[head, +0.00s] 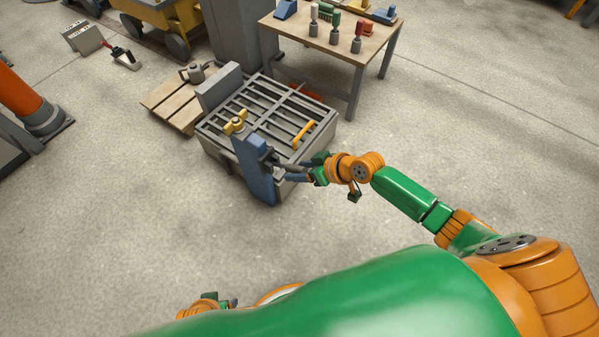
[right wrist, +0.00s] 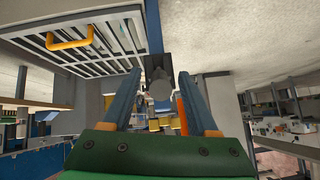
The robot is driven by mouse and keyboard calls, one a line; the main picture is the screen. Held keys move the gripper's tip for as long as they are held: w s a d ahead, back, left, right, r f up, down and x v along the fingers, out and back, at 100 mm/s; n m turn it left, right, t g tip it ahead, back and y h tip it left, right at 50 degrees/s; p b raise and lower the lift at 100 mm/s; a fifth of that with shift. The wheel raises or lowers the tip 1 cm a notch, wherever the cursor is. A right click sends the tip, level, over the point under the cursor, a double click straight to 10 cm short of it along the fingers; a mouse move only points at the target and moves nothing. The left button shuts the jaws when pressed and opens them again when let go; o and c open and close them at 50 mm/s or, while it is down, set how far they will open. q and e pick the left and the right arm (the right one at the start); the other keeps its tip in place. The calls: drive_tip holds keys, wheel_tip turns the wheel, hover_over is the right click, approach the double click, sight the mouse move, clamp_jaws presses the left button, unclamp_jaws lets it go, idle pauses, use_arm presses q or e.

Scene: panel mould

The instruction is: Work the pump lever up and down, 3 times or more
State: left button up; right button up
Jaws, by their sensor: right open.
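My right gripper (head: 279,168) is open at this part. In the right wrist view, the two blue fingers stand apart on either side of a round grey lever end (right wrist: 159,88); I cannot tell whether they touch it. My left gripper (head: 212,302) shows only partly at the bottom, behind my green body, and its jaws are unclear.
The grey mould (head: 207,140) has a barred top and a yellow handle (head: 302,133). A wooden pallet (head: 170,107) lies to its left. A workbench (head: 345,55) with small tools stands behind on the right. An orange post (head: 20,95) stands far left. The floor on the right is clear.

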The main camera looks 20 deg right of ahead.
clamp_jaws()
idle(1.5)
